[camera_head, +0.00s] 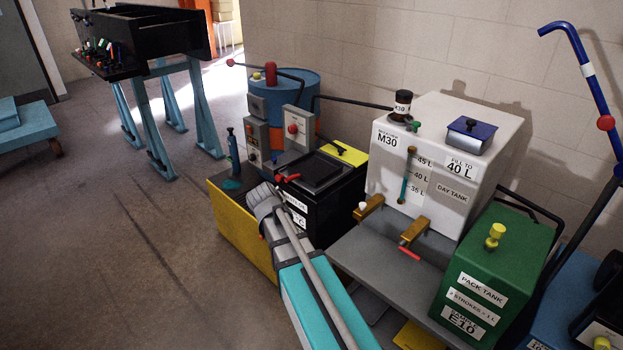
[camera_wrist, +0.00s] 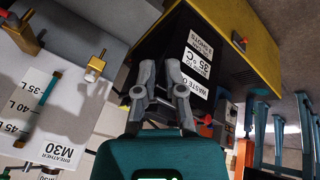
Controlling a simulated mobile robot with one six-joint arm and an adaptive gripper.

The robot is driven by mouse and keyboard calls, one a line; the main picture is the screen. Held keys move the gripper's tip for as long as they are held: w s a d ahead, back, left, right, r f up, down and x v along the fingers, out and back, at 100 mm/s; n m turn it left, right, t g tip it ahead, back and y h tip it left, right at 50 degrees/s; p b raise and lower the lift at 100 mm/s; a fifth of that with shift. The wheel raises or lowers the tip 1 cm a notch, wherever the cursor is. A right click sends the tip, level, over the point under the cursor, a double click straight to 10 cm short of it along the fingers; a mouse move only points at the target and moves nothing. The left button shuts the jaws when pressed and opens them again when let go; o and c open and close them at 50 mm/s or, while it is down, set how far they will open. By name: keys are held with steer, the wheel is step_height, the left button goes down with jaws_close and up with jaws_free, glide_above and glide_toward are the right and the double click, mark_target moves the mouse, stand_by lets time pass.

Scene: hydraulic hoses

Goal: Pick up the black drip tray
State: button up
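A shallow black tray-like piece (camera_head: 326,170) lies on top of the black waste-oil box (camera_head: 340,212) in the head view; I cannot tell whether it is the drip tray or the box's lid. The box's labelled side (camera_wrist: 188,52) shows in the wrist view, beyond the fingertips. My gripper (camera_wrist: 159,66) points toward that box with a narrow gap between its fingertips and nothing visible held. In the head view my arm reaches over the yellow-fronted stand, and the fingers are largely hidden.
The white day tank (camera_head: 432,165) with brass taps (camera_head: 414,233) stands right of the box, above a grey shelf (camera_head: 375,262). A green pack tank (camera_head: 492,270) is further right. A blue drum (camera_head: 285,95) stands behind.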

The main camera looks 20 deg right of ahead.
steer(key=w+d+r+m+t+h+b, duration=0.1)
steer(key=w+d+m+h+b, duration=0.2)
steer(key=w, duration=0.6)
steer(key=w+d+r+m+t+h+b, duration=0.1)
steer(key=w+d+m+t+h+b, duration=0.1)
steer(key=w+d, duration=0.5)
steer(key=w+m+h+b, duration=0.1)
steer(key=w+m+h, duration=0.1)
steer(key=w+m, duration=0.1)
steer(key=shift+d+h+b, duration=0.3)
steer(key=shift+w, duration=0.1)
steer(key=b, duration=0.3)
glide_toward(323, 179)
steer(key=x, duration=0.4)
steer(key=shift+w+a, duration=0.1)
steer(key=shift+d+f, duration=0.1)
steer(key=shift+d, duration=0.3)
steer(key=shift+w+d, duration=0.1)
steer(key=shift+b+x, duration=1.05)
steer(key=shift+x, duration=1.5)
